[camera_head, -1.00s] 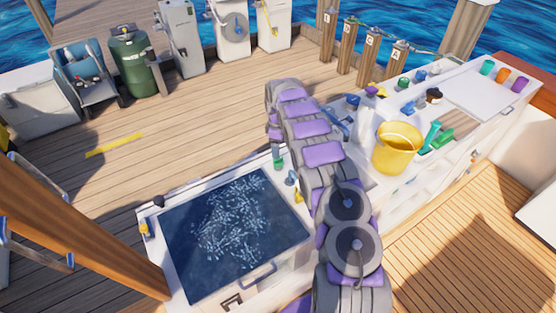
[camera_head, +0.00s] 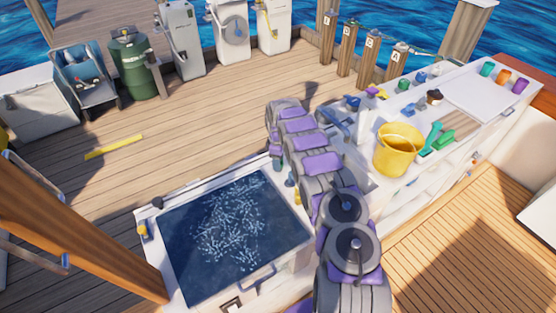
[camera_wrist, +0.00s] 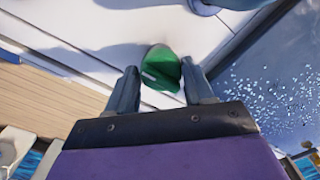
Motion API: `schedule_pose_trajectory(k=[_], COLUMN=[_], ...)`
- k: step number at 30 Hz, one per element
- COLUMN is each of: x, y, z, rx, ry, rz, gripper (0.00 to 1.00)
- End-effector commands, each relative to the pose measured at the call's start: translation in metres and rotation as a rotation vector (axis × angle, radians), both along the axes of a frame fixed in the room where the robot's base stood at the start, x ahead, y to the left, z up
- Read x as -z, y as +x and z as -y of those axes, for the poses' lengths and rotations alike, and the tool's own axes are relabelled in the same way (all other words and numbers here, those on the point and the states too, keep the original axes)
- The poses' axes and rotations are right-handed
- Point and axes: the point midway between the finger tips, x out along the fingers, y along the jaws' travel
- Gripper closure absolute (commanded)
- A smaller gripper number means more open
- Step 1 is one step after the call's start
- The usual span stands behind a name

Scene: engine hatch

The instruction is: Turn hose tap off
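In the wrist view, a green rounded knob (camera_wrist: 160,66), possibly the hose tap handle, stands on a white surface. My gripper (camera_wrist: 159,72) has its two dark fingers apart, with the knob between or just beyond their tips. I cannot tell whether either finger touches it. In the head view, my arm arches over the white counter's left end and points down beside the dark water basin (camera_head: 233,232). My gripper's tips and the knob are largely hidden or too small there. No hose can be made out for sure.
The water basin lies right of the knob in the wrist view. A yellow bucket (camera_head: 397,151) and green tools (camera_head: 436,138) stand on the counter (camera_head: 466,103) to the right. A green canister (camera_head: 132,66) and white machines (camera_head: 229,30) line the far edge.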

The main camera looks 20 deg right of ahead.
Motion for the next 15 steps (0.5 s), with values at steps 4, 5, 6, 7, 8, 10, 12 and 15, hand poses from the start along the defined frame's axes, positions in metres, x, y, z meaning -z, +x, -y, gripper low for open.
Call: schedule_pose_trajectory(k=[4, 5, 6, 7, 8, 10, 12, 15], x=[-0.0001, -0.0001, -0.0002, -0.0001, -0.0002, -0.0002, -0.0004, -0.0006], y=[0.0002, 0.0003, 0.0004, 0.0003, 0.0005, 0.0006, 0.0008, 0.0008], z=[0.0002, 0.0001, 0.0001, 0.0002, 0.0002, 0.0003, 0.0003, 0.0003], rx=[0.000, 0.000, 0.000, 0.000, 0.000, 0.000, 0.001, 0.009], ry=[-0.001, -0.001, -0.001, -0.001, -0.001, -0.001, -0.001, 0.000], rz=[0.001, 0.001, 0.001, 0.001, 0.001, 0.001, 0.002, 0.002], gripper=[0.63, 0.65, 0.69, 0.72, 0.75, 0.80, 0.80, 0.80])
